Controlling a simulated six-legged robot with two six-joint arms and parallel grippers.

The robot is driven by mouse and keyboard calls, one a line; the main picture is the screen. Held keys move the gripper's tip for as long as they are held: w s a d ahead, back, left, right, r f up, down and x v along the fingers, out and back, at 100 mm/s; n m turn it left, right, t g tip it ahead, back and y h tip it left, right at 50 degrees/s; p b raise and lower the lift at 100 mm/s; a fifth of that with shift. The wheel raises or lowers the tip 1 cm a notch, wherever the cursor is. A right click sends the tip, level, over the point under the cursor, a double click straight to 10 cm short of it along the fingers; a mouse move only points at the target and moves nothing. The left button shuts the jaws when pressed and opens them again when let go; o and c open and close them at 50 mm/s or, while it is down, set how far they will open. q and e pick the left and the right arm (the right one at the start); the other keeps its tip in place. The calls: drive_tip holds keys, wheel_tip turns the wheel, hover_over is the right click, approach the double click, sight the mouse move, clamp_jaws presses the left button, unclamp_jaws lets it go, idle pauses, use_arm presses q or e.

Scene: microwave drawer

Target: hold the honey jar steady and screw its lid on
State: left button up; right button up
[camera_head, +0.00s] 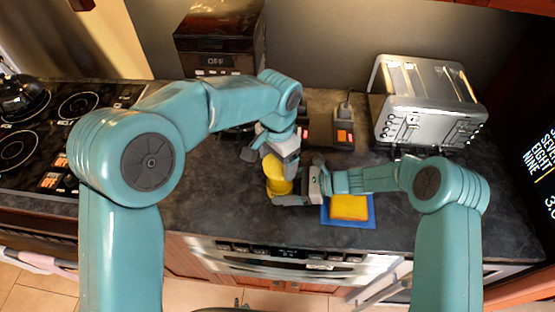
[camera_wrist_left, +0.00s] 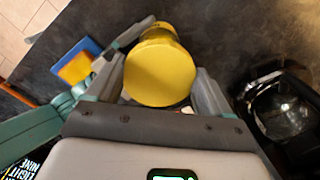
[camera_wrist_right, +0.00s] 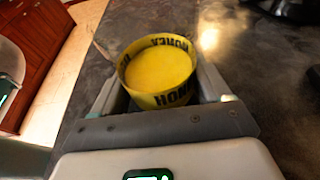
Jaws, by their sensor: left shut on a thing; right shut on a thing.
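The yellow honey jar (camera_head: 279,187) is above the counter in the middle of the head view. My right gripper (camera_head: 288,191) comes from the right and is shut on the jar's body. In the right wrist view the jar (camera_wrist_right: 160,72) shows a dark-lettered band and a plain yellow end between the fingers. My left gripper (camera_head: 268,159) reaches down from above and is shut on the yellow lid (camera_wrist_left: 160,75), a round disc in the left wrist view. More yellow shows behind the disc there. The fingers hide the seam, so I cannot tell whether lid and jar touch.
A yellow sponge (camera_head: 349,206) lies on a blue cloth (camera_head: 328,215) just right of the jar. A silver toaster (camera_head: 425,105) stands at the back right. A dark box marked OFF (camera_head: 215,60) stands at the back. The stove (camera_head: 60,125) is at the left.

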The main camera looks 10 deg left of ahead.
use_arm(q)
drive_tip(key=shift+f, duration=2)
idle(3.8)
